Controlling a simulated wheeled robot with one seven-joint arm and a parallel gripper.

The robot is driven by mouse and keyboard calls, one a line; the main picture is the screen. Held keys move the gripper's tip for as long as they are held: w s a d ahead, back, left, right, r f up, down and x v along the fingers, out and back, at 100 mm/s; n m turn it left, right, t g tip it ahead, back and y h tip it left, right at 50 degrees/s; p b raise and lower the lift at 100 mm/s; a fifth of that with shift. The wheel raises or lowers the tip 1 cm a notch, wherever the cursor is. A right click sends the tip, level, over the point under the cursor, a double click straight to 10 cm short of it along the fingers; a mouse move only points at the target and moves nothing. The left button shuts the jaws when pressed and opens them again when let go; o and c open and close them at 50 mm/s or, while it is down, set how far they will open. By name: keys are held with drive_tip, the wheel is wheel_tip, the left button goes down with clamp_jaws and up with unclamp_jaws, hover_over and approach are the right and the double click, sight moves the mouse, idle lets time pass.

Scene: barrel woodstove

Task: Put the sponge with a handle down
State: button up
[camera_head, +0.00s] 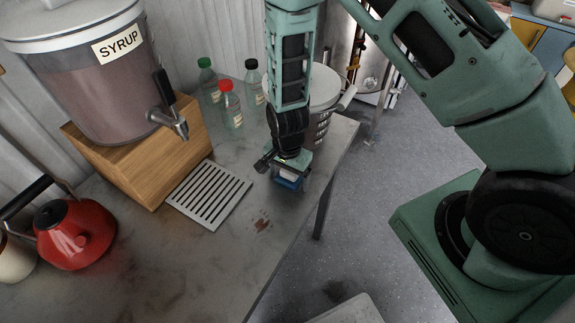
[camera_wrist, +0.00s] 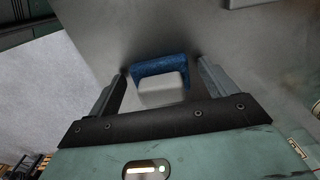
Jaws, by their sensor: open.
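The sponge with a handle (camera_wrist: 163,66) shows a blue body and a pale grey part in the wrist view. It lies on the grey tabletop, between the two spread fingers of my gripper (camera_wrist: 161,82), with a gap on each side. In the head view the blue sponge (camera_head: 289,184) shows under my gripper (camera_head: 287,172), near the table's right edge. My gripper is open and points down. Part of the sponge is hidden by the gripper in the head view.
A metal drain grate (camera_head: 208,194) lies left of my gripper. A syrup dispenser (camera_head: 92,85) stands on a wooden block (camera_head: 150,165). A red kettle (camera_head: 75,234) is at the left. The table front is clear.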

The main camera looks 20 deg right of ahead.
sight(287, 172)
wheel_tip(287, 172, up, 11)
drive_tip(key=b, duration=0.3)
drive_tip(key=shift+r, duration=0.1)
drive_tip(key=s+a+r+n, duration=0.2)
drive_tip(key=s+r+n, duration=0.5)
drive_tip(key=s+n, duration=0.2)
drive_tip(key=s+a+r+n, duration=0.3)
drive_tip(key=s+r+n, duration=0.5)
drive_tip(key=s+n, duration=0.1)
drive_tip(key=shift+s+a+r+n+y, duration=0.15)
drive_tip(key=shift+s+a+n+y, duration=0.2)
drive_tip(key=shift+s, duration=0.55)
